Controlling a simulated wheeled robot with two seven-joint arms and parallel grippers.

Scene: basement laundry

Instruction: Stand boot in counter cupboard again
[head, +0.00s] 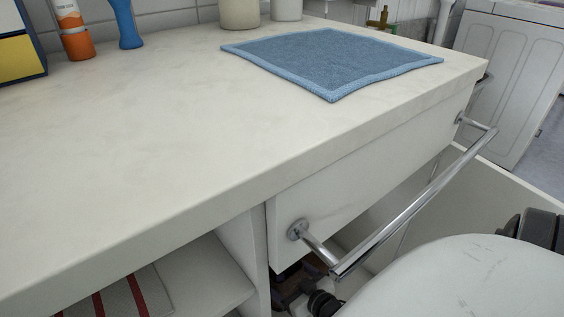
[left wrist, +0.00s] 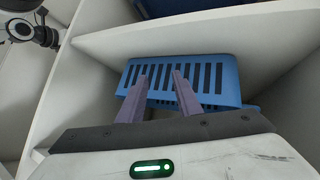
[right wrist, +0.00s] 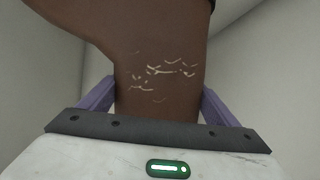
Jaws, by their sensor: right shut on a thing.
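The boot (right wrist: 160,65) is brown with pale scuff marks and fills the middle of the right wrist view. My right gripper (right wrist: 157,98) is shut on it, one finger on each side. Its top and foot ends run out of that view, so I cannot tell how upright it stands. Pale cupboard walls surround it. In the head view the area below the counter front is mostly hidden by the drawer front (head: 370,195) and my right arm. My left gripper (left wrist: 161,77) is open and empty, in front of a blue slotted basket (left wrist: 232,80) in a white compartment.
The counter top (head: 130,150) carries a blue cloth (head: 330,62), an orange-and-white tube (head: 75,35) and a blue item (head: 127,25). A chrome bar (head: 410,205) juts from the drawer front. A striped cloth (head: 120,300) lies on the open shelf at lower left.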

